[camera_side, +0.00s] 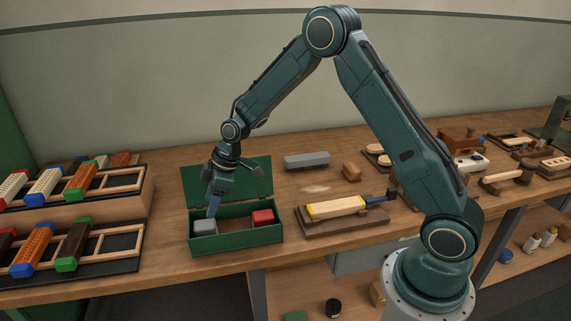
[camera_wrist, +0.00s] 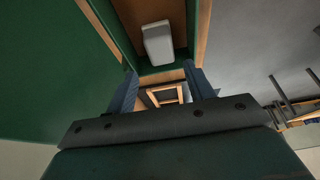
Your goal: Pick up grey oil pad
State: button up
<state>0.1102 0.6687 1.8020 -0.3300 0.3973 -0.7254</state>
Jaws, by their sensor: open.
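The grey oil pad (camera_side: 205,227) is a small pale grey block at the left end of an open green box (camera_side: 237,239). It also shows in the wrist view (camera_wrist: 158,43), lying in the box just beyond my fingertips. My gripper (camera_side: 212,213) points down, right above the pad in the side view. In the wrist view my gripper (camera_wrist: 160,76) has its two blue fingers apart, with nothing between them. A red pad (camera_side: 263,217) sits at the right end of the same box. Whether my fingertips touch the grey pad is hard to tell.
The green box lid (camera_side: 228,183) stands open behind my gripper. A wooden brush block with a yellow end (camera_side: 336,207) lies on a brown base to the right. Racks of coloured brushes (camera_side: 75,180) stand at the left. A long grey block (camera_side: 307,160) lies farther back.

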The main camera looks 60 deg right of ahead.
aim_at(205, 224)
jog(key=shift+x, duration=1.95)
jog(key=shift+f, duration=0.1)
jog(key=shift+x, duration=2.5)
jog(key=shift+s, duration=0.1)
jog(key=c, duration=0.8)
jog(key=shift+o, duration=0.2)
notch_tip(205, 224, up, 20)
